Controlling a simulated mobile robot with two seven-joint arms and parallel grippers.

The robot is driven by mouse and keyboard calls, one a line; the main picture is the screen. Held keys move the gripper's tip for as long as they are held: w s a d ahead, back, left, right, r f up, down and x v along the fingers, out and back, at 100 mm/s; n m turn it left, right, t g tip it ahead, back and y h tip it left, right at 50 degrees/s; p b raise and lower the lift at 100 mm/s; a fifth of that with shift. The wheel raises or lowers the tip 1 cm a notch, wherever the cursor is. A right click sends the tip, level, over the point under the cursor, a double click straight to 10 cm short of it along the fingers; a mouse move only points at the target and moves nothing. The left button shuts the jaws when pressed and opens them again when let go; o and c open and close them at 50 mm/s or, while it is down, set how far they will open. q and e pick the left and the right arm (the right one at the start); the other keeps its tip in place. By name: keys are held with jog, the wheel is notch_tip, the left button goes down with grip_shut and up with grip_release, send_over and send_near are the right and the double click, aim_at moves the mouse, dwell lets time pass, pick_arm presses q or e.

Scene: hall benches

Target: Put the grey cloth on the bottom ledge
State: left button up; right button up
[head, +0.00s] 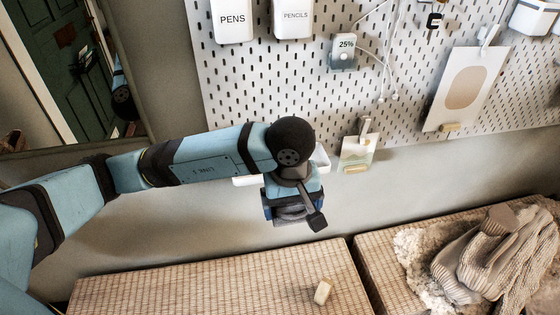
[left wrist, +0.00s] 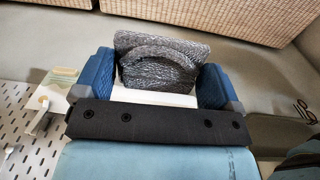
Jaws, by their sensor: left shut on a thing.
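The grey cloth (left wrist: 160,68) is a folded, dark speckled bundle in the left wrist view. It sits between the two blue fingers of my left gripper (left wrist: 157,82), which is shut on it. In the head view my left gripper (head: 291,208) points down in front of the wall, and a grey bit of the cloth shows at its tips. A white ledge (head: 245,181) low on the wall shows behind my arm, mostly hidden. A white surface (left wrist: 150,97) also shows between the fingers in the left wrist view. I cannot tell whether the cloth touches it. My right gripper is not in view.
A pegboard (head: 260,75) with pens (head: 232,20) and pencils (head: 292,18) holders and clipped cards is above. A mirror (head: 60,70) hangs at left.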

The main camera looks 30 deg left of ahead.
pick_arm(q)
jog(key=a, duration=0.1)
jog(key=w+a, duration=0.1)
jog(key=a+p, duration=0.1)
jog(key=shift+w+a+r+g, duration=0.1)
jog(key=shift+w+r+g, duration=0.2)
jog(key=shift+w+r, duration=0.1)
jog(key=w+a+p, duration=0.1)
jog(key=w+a, duration=0.2)
jog(key=w, duration=0.1)
jog(key=w+a+f+p, duration=0.1)
jog(key=w+a, duration=0.2)
jog(key=w, duration=0.2)
jog(key=w+a+f+p, duration=0.1)
jog(key=w+a, duration=0.3)
jog(key=shift+w+f+p, duration=0.15)
jog(key=shift+f+p, duration=0.05)
jog(key=shift+p, duration=0.2)
jog(key=shift+f, duration=0.6)
notch_tip(320, 180, down, 3)
jog(key=shift+w+f+p, duration=0.1)
jog(key=shift+p, duration=0.75)
jog(key=shift+w+f, duration=0.1)
jog(key=shift+f, duration=0.15)
jog(key=o, duration=0.6)
jog(key=shift+c, duration=0.2)
jog(key=shift+r, duration=0.1)
